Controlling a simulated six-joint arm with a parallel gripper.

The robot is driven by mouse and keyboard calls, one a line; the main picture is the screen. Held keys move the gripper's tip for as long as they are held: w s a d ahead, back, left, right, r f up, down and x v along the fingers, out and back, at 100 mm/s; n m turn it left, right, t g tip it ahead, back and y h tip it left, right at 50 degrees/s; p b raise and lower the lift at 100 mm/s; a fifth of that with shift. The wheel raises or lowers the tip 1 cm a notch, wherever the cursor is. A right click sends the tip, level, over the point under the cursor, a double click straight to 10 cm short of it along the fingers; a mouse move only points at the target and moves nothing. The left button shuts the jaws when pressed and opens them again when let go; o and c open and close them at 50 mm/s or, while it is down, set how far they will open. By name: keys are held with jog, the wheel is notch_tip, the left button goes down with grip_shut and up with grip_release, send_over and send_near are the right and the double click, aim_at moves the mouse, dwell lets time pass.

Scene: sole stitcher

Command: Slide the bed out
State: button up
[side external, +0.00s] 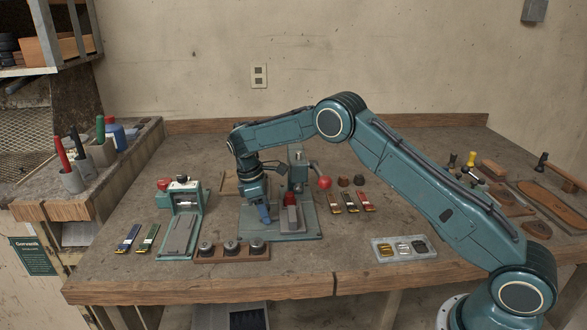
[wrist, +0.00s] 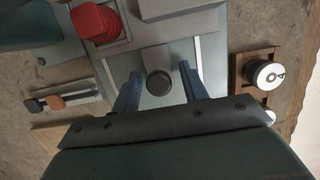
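The stitcher (side external: 298,168) stands on a teal base plate mid-bench, with a red ball-ended lever (side external: 323,182). Its grey bed (side external: 291,220) carries a red ribbed piece (side external: 290,200), seen in the wrist view too (wrist: 97,22). In the wrist view a dark round knob (wrist: 158,83) sticks out from the bed's edge (wrist: 150,58), between two pale rails. My gripper (side external: 265,214) points down at the bed's left side. In the wrist view its blue fingers (wrist: 160,72) are open, one on each side of the knob, with gaps showing. Whether the fingertips reach knob height is unclear.
A wooden rack of spools (side external: 232,251) sits close in front of the base plate. A second teal device (side external: 182,220) stands left. Coloured strips (side external: 351,201) lie right of the stitcher, and a grey tray (side external: 404,257) is front right.

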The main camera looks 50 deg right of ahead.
jog(key=shift+r, duration=0.15)
jog(key=shift+r, duration=3.1)
jog(key=shift+d, duration=0.1)
jog(key=shift+s+d, duration=0.25)
jog(key=shift+r, duration=0.1)
